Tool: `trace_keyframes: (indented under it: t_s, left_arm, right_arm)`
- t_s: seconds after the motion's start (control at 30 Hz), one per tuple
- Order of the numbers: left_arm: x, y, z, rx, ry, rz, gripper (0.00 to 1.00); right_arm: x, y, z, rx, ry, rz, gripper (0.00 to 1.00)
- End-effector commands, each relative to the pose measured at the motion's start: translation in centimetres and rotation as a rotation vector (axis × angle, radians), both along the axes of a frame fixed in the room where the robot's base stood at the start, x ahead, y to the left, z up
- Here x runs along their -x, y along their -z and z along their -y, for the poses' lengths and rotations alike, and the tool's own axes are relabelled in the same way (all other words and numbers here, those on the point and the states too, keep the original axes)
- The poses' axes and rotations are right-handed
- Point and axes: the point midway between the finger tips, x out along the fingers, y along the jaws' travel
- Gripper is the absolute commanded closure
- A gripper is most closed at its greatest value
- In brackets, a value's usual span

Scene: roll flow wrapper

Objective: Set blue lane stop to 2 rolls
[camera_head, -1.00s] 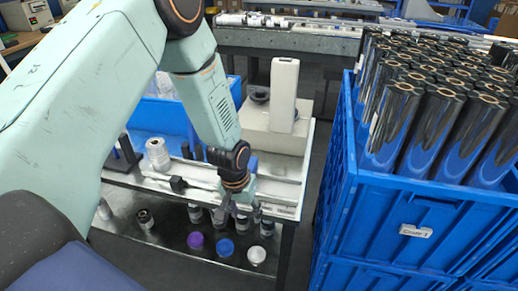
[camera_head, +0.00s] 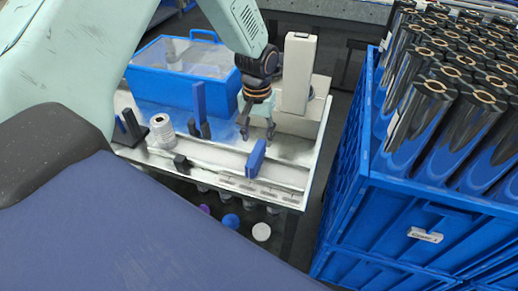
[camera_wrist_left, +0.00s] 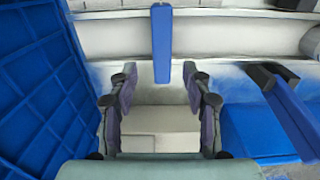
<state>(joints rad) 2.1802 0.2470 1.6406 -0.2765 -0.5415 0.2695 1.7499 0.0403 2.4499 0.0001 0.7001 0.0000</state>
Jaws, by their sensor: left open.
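A blue upright plate (camera_head: 256,158), which looks like the blue lane stop, stands on the light lane of the bench near its right end. It also shows as a blue bar (camera_wrist_left: 162,45) at the top middle of the left wrist view. My left gripper (camera_head: 257,136) points down, open and empty, just behind the plate. In the left wrist view the gripper (camera_wrist_left: 160,90) has its fingers spread, with the bar lined up between them but apart from them. Any roll marks on the lane are too small to read. My right gripper is not in view.
A taller blue upright (camera_head: 199,103) with black parts stands left of the gripper. A white roll (camera_head: 159,128) stands on the lane's left. A pale upright housing (camera_head: 297,75) is close behind right. A blue crate (camera_head: 400,215) of dark rolls stands right, across a gap.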

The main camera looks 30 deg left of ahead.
Motion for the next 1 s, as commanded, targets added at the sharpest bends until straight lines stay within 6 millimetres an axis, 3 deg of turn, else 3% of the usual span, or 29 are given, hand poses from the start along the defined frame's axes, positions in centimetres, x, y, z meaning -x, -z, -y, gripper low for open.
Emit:
trace_keyframes:
  t_s: [0.3, 0.5, 0.87, 1.0]
  left_arm:
    - [0.6, 5.0, -0.2, 0.001, -0.002, -0.004, 0.51]
    - [0.4, 7.0, -0.2, 0.0, 0.0, -0.002, 0.51]
    - [0.2, 7.3, -0.2, 0.001, -0.001, 0.0, 0.52]
    - [0.1, 7.3, -0.2, 0.001, -0.001, -0.001, 0.64]
  right_arm:
    - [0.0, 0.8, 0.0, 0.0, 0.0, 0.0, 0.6]
    - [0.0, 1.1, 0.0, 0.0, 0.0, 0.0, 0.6]
    - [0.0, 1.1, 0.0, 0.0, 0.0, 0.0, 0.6]
    - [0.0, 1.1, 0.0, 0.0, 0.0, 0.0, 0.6]
